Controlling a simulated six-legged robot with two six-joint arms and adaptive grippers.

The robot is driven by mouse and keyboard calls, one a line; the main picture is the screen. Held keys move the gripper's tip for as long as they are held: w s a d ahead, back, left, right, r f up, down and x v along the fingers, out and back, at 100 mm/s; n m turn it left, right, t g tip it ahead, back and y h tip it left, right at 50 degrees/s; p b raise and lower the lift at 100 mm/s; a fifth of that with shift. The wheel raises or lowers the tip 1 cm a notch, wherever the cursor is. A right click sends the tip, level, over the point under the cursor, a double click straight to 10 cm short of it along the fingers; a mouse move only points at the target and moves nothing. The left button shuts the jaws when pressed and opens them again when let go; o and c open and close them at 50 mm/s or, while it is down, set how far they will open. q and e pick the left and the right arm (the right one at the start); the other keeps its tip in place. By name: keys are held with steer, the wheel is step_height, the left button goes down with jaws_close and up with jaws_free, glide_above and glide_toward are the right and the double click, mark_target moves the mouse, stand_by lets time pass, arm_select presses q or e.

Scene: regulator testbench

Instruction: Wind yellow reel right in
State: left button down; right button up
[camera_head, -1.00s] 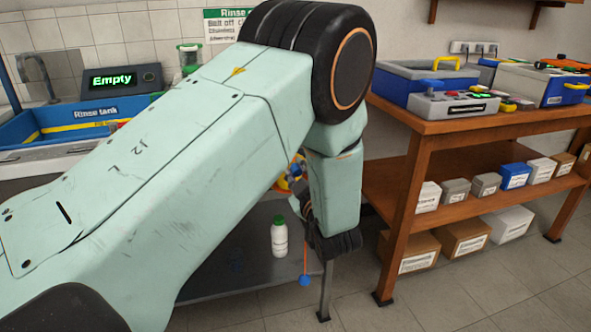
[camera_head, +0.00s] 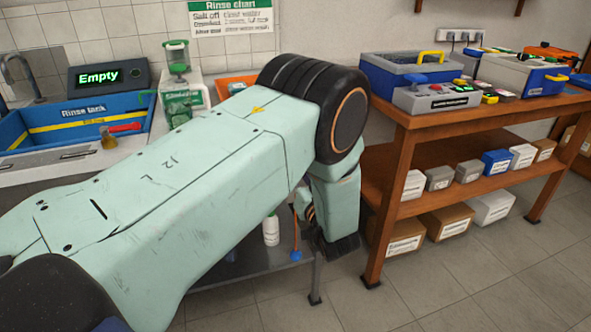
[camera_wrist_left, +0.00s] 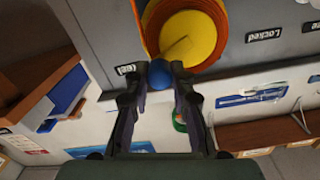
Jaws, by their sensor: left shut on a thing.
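In the left wrist view the yellow reel (camera_wrist_left: 186,38), with an orange rim, is mounted on a grey panel (camera_wrist_left: 260,75). A yellow strip runs across its face towards a blue ball knob (camera_wrist_left: 159,75). My left gripper (camera_wrist_left: 160,72) is shut on the blue knob, one finger on each side. My right gripper is in neither view.
A blue rinse tank (camera_head: 70,125) with an "Empty" display (camera_head: 100,76) stands at the left. A white bottle (camera_head: 271,230) stands on a low grey shelf. A wooden bench (camera_head: 420,125) with boxes stands at the right.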

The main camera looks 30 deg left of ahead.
arm_select(q)
steer(key=m, duration=0.2)
steer(key=f+m, duration=0.1)
steer(key=shift+w+d+m, duration=0.15)
steer(key=shift+w+m, duration=0.1)
steer(key=shift+m, duration=0.05)
steer(key=f+m, duration=0.1)
steer(key=m, duration=0.1)
steer(key=shift+m, duration=0.4)
steer(key=shift+s+f+m, duration=0.1)
steer(key=shift+f+m, duration=0.4)
steer(key=shift+m, duration=0.75)
steer(key=shift+s+f+m, duration=0.1)
steer(key=shift+f+m, duration=0.4)
steer(key=shift+m, duration=0.75)
steer(key=shift+a, duration=0.2)
steer(key=c, duration=1.1)
jaws_free()
steer(key=shift+f, duration=0.1)
steer(key=shift+c, duration=0.2)
steer(key=shift+s, duration=0.1)
steer(key=v, duration=0.7)
steer(key=shift+d, duration=0.2)
